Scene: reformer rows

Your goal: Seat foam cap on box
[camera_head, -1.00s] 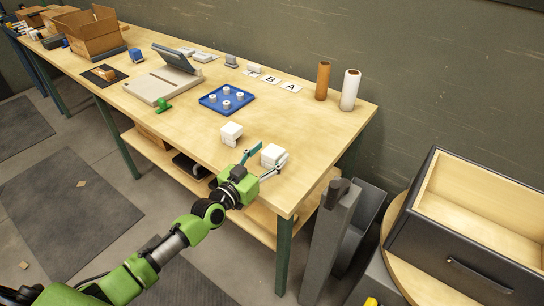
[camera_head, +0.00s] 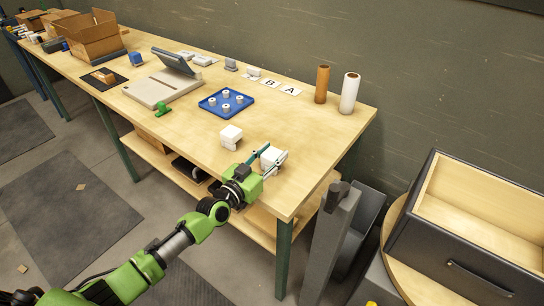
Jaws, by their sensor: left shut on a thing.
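Two white blocky things stand near the front edge of the wooden table. The left white block (camera_head: 231,136) shows a wider upper part over a narrower lower part. The right white block (camera_head: 269,160) lies between the fingers of my left gripper (camera_head: 272,152), which is shut on it. I cannot tell for sure which is the foam cap and which is the box. The fingers and palm hide part of the right block, and whether it touches the tabletop is unclear. My right gripper is not in view.
A blue tray (camera_head: 212,112) with several small white pieces sits behind the blocks on the table (camera_head: 320,128). A brown roll (camera_head: 322,84) and a white roll (camera_head: 349,92) stand at the back right. A scale-like device (camera_head: 157,90) and a green item (camera_head: 162,109) are left.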

